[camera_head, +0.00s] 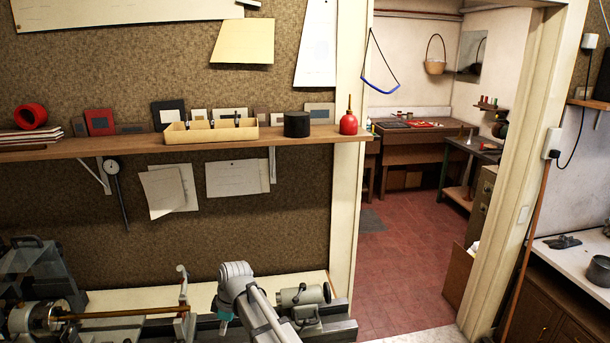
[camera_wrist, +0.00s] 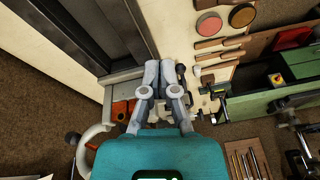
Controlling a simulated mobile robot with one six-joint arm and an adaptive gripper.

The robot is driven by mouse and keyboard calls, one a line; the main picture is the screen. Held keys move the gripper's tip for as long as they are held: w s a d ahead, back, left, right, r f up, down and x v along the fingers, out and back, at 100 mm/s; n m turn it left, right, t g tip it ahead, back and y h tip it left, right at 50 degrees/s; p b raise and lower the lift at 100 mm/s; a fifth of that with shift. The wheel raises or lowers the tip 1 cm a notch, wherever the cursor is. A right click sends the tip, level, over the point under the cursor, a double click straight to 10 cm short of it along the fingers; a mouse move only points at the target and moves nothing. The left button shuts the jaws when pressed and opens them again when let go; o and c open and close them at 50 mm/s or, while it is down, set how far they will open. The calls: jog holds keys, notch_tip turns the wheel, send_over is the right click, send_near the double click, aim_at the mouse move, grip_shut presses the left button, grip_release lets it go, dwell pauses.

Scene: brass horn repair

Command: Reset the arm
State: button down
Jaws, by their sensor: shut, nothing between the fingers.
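My gripper (camera_wrist: 158,72) shows in the wrist view with its teal body at the bottom and its two grey fingers pointing up the picture. The fingers are together, with nothing between them. In the head view my grey arm (camera_head: 245,295) rises from the bottom edge, in front of the bench. Only a small teal part shows there, and the fingertips cannot be made out.
A wooden shelf (camera_head: 150,145) holds a divided tray (camera_head: 210,132), a black cylinder (camera_head: 296,124) and a red oiler (camera_head: 348,123). A lathe-like machine (camera_head: 305,300) stands beside my arm. The wrist view shows a green machine (camera_wrist: 255,103) at right.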

jog(key=s+d+f+m+h+b, duration=0.1)
jog(key=d+m, duration=0.4)
jog(key=d, duration=0.8)
jog(key=s+d+f+m+h+b, duration=0.1)
jog(key=s+d+f+m+b, duration=0.3)
jog(key=d, duration=0.9)
jog(key=s+d+f+m+h+b, duration=0.1)
jog(key=s+d+f+m+b, duration=0.2)
jog(key=d, duration=1)
notch_tip(320, 180, down, 2)
jog(key=m, duration=0.5)
jog(key=shift+s+d+t+b, duration=0.25)
jog(key=shift+d+t+b, duration=0.1)
jog(key=shift+t, duration=0.05)
jog(key=c, duration=1.3)
grip_release()
jog(key=shift+c, duration=0.2)
